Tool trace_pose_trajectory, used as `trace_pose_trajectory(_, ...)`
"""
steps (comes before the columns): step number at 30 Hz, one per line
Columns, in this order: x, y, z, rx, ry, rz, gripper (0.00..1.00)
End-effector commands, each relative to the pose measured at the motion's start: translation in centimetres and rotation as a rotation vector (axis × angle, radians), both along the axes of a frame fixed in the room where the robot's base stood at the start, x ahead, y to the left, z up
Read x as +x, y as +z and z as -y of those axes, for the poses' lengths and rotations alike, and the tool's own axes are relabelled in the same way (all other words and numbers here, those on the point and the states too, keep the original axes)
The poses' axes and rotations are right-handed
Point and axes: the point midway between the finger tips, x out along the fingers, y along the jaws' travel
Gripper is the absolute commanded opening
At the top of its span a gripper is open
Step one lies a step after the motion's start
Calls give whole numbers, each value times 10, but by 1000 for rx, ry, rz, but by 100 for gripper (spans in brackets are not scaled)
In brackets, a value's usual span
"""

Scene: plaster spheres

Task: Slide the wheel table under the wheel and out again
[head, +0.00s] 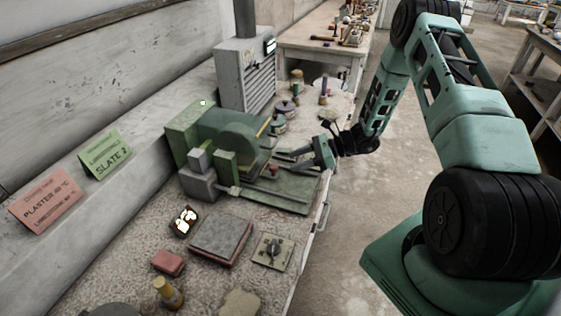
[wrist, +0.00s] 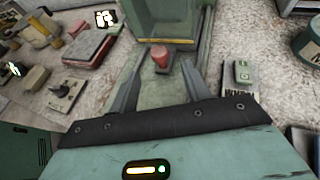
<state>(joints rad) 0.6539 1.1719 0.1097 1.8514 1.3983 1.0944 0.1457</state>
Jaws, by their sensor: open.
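The green grinding machine (head: 225,135) stands on the bench, with a rounded guard over its wheel; the wheel itself I cannot make out. Its flat green table (head: 290,192) extends from beneath the guard toward the bench's front edge. A small red knob (head: 274,170) stands upright at the table; it also shows in the wrist view (wrist: 160,56). My gripper (head: 281,160) is open, coming in from the right. In the wrist view its fingertips (wrist: 161,68) lie on either side of the knob with gaps; whether they are low enough to touch it is unclear.
A grey vented cabinet (head: 245,75) and several small pots stand behind.

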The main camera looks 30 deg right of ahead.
Motion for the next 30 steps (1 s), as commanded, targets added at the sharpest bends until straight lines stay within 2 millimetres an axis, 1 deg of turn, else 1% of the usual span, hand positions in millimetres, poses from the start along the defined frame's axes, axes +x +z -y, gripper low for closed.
trace_pose_trajectory(1, 4, -1, -11, 2, 4, -2, 48)
trace_pose_trajectory(3, 10, -6, -21, 3, 3, -1, 48)
trace_pose_trajectory(9, 23, -18, -42, 1, 1, -1, 48)
trace_pose_trajectory(14, 27, -22, -49, 1, 1, -1, 48)
trace_pose_trajectory(22, 27, -23, -50, 0, 0, -1, 48)
trace_pose_trajectory(23, 27, -23, -50, 0, 0, -1, 45)
trace_pose_trajectory(24, 27, -23, -49, 0, 0, -1, 34)
trace_pose_trajectory(26, 27, -23, -50, 0, 0, -1, 17)
trace_pose_trajectory(27, 27, -23, -49, 0, 0, -1, 6)
trace_pose_trajectory(28, 27, -23, -49, 0, 0, -1, 0)
trace_pose_trajectory(30, 27, -23, -49, 0, 0, -1, 0)
